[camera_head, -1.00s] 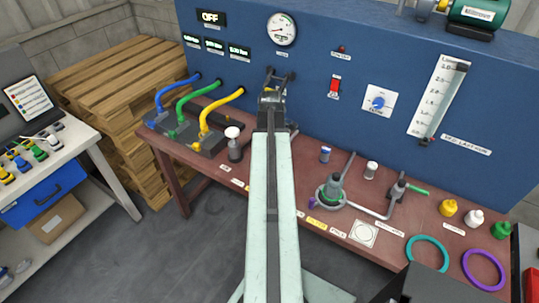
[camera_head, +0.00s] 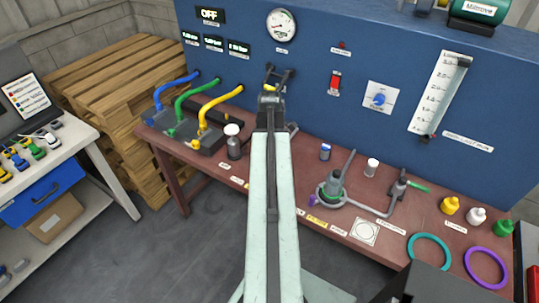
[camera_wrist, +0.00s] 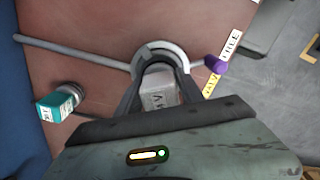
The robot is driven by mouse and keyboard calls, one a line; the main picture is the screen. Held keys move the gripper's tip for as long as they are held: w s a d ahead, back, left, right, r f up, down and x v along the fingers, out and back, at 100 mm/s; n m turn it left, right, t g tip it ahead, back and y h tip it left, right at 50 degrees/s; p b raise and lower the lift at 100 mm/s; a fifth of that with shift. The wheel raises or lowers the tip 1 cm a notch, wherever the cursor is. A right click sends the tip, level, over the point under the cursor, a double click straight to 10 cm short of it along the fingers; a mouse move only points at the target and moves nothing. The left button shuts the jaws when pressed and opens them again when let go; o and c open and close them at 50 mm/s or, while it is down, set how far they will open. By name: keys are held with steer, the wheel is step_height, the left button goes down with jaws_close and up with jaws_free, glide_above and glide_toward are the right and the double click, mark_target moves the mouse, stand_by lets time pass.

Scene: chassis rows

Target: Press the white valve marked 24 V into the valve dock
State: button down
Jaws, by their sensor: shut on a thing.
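In the wrist view my gripper (camera_wrist: 162,78) is shut on a white valve (camera_wrist: 158,100). The end of its mark reads like "4 V"; the rest is hidden. Just beyond the fingertips is a grey ring-shaped holder (camera_wrist: 153,47), which looks like the valve dock, with a purple knob (camera_wrist: 215,62) on its right and a grey rod to its left. The fingers and valve hide the ring's middle, so I cannot tell whether the valve touches it. In the head view the ring station (camera_head: 322,197) stands right of my arm; I cannot make out my gripper clearly there.
A teal can (camera_wrist: 58,104) stands lower left in the wrist view. In the head view, a white-topped jar (camera_head: 371,167) and a pipe fitting (camera_head: 398,188) stand right of the ring. The blue panel (camera_head: 310,110) closes off the back of the bench.

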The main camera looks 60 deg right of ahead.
steer(key=shift+f+b, duration=0.75)
steer(key=shift+f, duration=0.1)
